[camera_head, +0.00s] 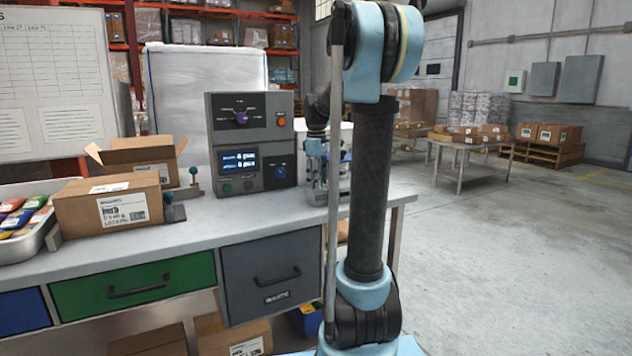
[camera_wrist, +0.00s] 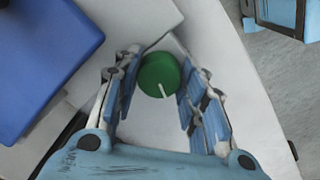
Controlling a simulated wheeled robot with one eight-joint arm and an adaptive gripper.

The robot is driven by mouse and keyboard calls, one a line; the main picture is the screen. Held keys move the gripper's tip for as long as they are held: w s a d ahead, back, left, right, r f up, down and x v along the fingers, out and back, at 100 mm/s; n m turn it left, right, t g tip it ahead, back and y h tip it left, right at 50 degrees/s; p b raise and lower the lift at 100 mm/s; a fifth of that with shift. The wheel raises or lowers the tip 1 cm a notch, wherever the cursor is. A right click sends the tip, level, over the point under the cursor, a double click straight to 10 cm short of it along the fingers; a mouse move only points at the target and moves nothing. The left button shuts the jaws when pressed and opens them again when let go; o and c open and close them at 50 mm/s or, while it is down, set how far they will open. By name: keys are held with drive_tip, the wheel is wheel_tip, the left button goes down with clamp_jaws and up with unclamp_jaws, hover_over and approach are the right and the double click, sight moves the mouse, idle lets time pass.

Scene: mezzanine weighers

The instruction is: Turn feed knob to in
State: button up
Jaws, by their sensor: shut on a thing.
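A round green knob (camera_wrist: 158,74) with a white pointer line shows in the wrist view, between my gripper's blue-padded fingers (camera_wrist: 160,90). The pointer line runs from the knob's middle toward the lower right of the picture. My gripper is shut on the knob, one finger at each side. In the head view my gripper (camera_head: 318,165) is at the bench's right end, just right of the grey control box, partly behind my arm. The knob cannot be made out there, and no label for its positions is readable.
A grey control box (camera_head: 226,148) with a purple knob (camera_head: 240,117) and a blue knob (camera_head: 281,172) stands on the bench (camera_head: 240,222). Cartons (camera_head: 108,207) and a tray (camera_head: 40,240) of colourful packs are at left. Open floor (camera_head: 520,255) lies right.

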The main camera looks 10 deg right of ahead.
drive_tip(key=shift+n, duration=1.5)
drive_tip(key=o, duration=1.1)
drive_tip(key=shift+c, duration=0.2)
wheel_tip(320, 180, up, 12)
drive_tip(key=shift+s, duration=0.2)
drive_tip(key=shift+s+f, duration=0.1)
